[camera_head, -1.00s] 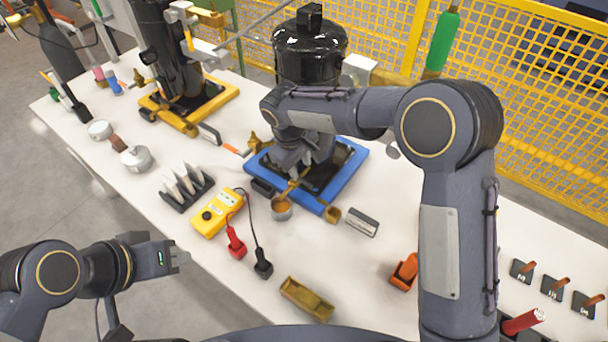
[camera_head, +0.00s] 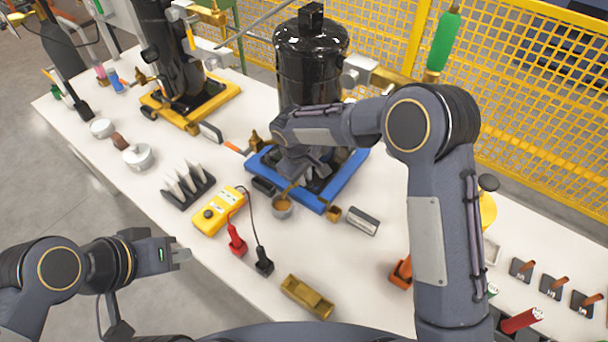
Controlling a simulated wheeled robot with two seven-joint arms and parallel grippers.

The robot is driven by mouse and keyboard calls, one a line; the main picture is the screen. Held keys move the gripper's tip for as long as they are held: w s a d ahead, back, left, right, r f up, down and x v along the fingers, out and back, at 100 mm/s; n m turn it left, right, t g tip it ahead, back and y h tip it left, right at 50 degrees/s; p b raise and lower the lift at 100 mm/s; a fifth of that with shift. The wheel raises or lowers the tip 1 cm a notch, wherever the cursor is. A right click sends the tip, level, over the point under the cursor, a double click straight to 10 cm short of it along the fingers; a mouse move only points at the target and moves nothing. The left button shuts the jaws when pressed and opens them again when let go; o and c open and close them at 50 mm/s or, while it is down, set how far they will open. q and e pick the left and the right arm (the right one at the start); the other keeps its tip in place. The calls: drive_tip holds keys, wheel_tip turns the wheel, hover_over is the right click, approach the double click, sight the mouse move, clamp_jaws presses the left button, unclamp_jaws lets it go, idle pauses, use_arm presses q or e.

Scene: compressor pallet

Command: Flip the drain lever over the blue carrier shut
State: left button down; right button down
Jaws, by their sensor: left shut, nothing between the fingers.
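The blue carrier (camera_head: 347,178) sits on the white table with a black compressor (camera_head: 307,62) standing on it. At its front edge a brass drain part (camera_head: 288,190) shows above a small cup (camera_head: 282,208). The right gripper's body hides much of this part, so I cannot tell the drain lever's position. An orange-handled piece (camera_head: 236,148) lies by the carrier's left corner, near a brass fitting (camera_head: 256,141). My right gripper (camera_head: 293,180) reaches down over the carrier's front; its fingers are not clear. My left gripper (camera_head: 184,255) is shut and empty, off the table's front edge.
A yellow meter (camera_head: 219,211) with red and black probes, a black rack (camera_head: 187,187) and a brass tray (camera_head: 307,297) stand in front. A yellow carrier (camera_head: 222,98) with another compressor is at the back left. Yellow mesh fencing (camera_head: 520,110) runs behind the table.

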drive_tip(key=shift+w+d+n, duration=0.15)
drive_tip(key=shift+w+n, duration=0.05)
drive_tip(key=shift+n, duration=0.5)
drive_tip(key=c, duration=1.5)
unclamp_jaws()
drive_tip(key=shift+r, duration=0.1)
drive_tip(key=r, duration=0.2)
drive_tip(key=s+r, duration=0.1)
drive_tip(key=r, duration=0.2)
drive_tip(key=a+r+b, duration=0.1)
drive_tip(key=r, duration=0.1)
drive_tip(key=shift+s+r, duration=0.15)
drive_tip(key=shift+r, duration=0.15)
